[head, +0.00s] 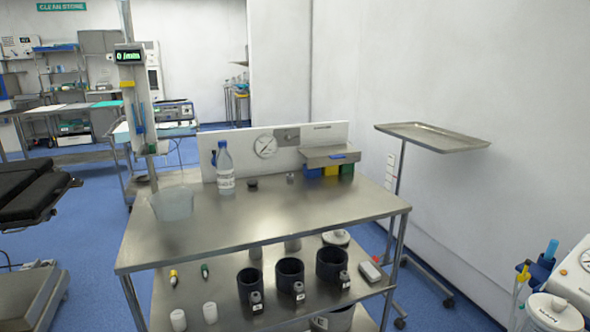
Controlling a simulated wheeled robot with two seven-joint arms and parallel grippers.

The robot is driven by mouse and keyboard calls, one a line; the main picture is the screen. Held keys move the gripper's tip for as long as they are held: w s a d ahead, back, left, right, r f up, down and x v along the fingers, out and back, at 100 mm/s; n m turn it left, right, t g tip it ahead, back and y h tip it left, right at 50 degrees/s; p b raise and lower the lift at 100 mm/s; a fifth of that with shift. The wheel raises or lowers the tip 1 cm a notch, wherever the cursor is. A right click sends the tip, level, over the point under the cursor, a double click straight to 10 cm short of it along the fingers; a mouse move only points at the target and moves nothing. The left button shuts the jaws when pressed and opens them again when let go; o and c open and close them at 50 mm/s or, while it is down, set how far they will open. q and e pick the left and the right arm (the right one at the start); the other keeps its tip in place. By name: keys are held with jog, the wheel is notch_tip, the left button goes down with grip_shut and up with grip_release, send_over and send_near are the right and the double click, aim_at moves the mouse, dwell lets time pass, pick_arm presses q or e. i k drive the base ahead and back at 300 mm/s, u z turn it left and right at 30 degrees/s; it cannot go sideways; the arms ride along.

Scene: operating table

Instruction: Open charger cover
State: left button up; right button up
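What looks like the charger cover (322,152) is a grey metal lid at the back right of the steel table, in front of the white back panel. It has a blue strip (341,157) along its front. Under it, the lower fronts of a blue block (313,173), a yellow block (331,171) and a green block (347,169) show. The cover hides their tops. Neither of my grippers is in view.
The steel table (270,215) has a clear front half. A water bottle (225,168), clear tub (173,204) and small dark cap (252,184) stand on it. The lower shelf holds black cups (290,275). A tray stand (432,137) is at right.

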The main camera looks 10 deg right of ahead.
aim_at(338, 154)
jog(key=u, duration=0.3)
jog(key=k, duration=0.55)
jog(key=z, duration=0.7)
jog(key=i, duration=1.5)
jog(key=u, duration=0.85)
